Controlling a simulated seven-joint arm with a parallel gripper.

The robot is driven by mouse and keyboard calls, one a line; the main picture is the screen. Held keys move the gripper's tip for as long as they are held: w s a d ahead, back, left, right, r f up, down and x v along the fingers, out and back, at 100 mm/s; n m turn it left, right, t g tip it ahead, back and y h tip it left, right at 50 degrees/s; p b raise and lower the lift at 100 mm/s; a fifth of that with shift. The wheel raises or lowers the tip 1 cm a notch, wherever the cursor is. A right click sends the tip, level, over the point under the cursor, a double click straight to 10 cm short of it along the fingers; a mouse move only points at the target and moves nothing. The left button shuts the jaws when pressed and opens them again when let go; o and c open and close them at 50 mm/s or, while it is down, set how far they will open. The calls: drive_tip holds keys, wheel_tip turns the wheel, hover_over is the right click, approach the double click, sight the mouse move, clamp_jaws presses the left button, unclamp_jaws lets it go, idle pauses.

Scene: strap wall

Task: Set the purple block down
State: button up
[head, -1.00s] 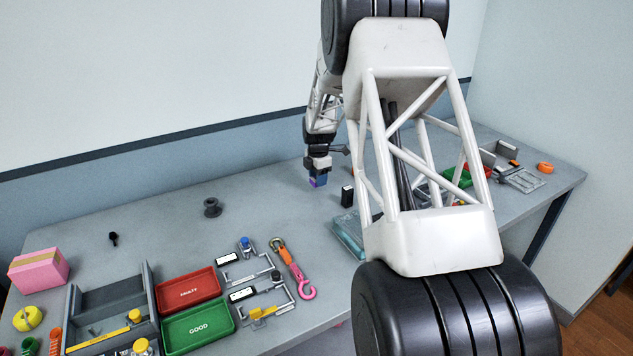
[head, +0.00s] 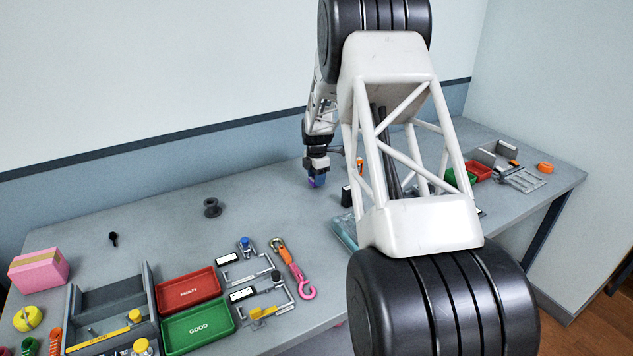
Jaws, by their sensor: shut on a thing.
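The purple block (head: 313,183) is small and shows at the tip of my gripper (head: 317,180), near the back of the grey table. My gripper points down and is shut on the block. The block is at or just above the table top; I cannot tell whether it touches. The fingers are small in the head view and partly hide the block.
A black block (head: 346,196) stands close to the right of my gripper. A dark spool (head: 212,207) stands to the left. Red (head: 189,291) and green (head: 199,326) trays lie front left. The table (head: 262,205) is clear between spool and gripper.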

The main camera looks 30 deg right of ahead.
drive_tip(key=shift+f, duration=0.85)
drive_tip(key=shift+f, duration=0.15)
drive_tip(key=o, duration=1.1)
wheel_tip(320, 180, up, 12)
drive_tip(key=shift+r, duration=0.15)
